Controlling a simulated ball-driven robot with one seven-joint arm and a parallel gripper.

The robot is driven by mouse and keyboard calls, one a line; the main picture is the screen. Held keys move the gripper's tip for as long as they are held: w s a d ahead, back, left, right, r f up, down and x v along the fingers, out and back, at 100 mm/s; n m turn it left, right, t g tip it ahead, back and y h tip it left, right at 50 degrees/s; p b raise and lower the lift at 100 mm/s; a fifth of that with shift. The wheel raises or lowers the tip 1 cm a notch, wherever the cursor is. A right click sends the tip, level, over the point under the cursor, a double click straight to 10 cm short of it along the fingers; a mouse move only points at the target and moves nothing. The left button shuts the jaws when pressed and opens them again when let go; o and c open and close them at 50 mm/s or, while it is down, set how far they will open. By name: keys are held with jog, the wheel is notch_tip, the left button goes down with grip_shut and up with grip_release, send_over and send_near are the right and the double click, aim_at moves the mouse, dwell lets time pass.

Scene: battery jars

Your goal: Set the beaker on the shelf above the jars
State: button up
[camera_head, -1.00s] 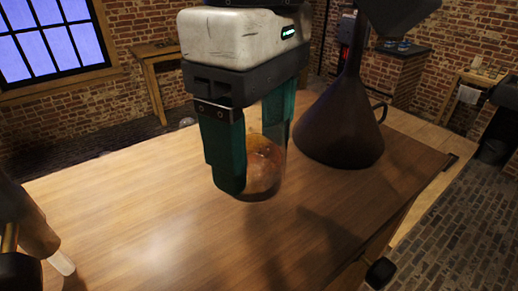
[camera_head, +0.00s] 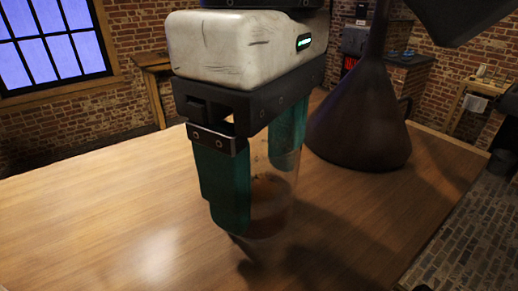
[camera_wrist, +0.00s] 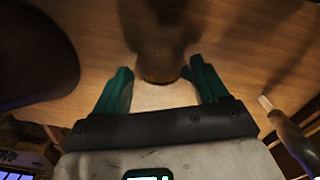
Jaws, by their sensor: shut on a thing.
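The beaker (camera_head: 272,208) is clear glass with brownish contents or tint in its lower part. In the head view it is upright between the teal fingers of my gripper (camera_head: 256,196), near the picture's middle. My gripper is shut on its sides, pointing down, and holds it over the wooden table. The gap below the beaker is hard to judge. In the wrist view the beaker (camera_wrist: 162,72) is blurred between the two fingertips (camera_wrist: 160,80). I cannot make out the jars or the shelf in either view.
A dark cone-shaped object (camera_head: 358,125) stands on the table (camera_head: 90,220) just right of and behind my gripper. The table's left and front are clear in the head view. A brown, pale-tipped object (camera_wrist: 288,128) shows at the wrist view's right.

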jog(key=shift+f, duration=0.15)
jog(key=o, duration=1.1)
notch_tip(320, 180, up, 12)
jog(key=shift+r, duration=0.2)
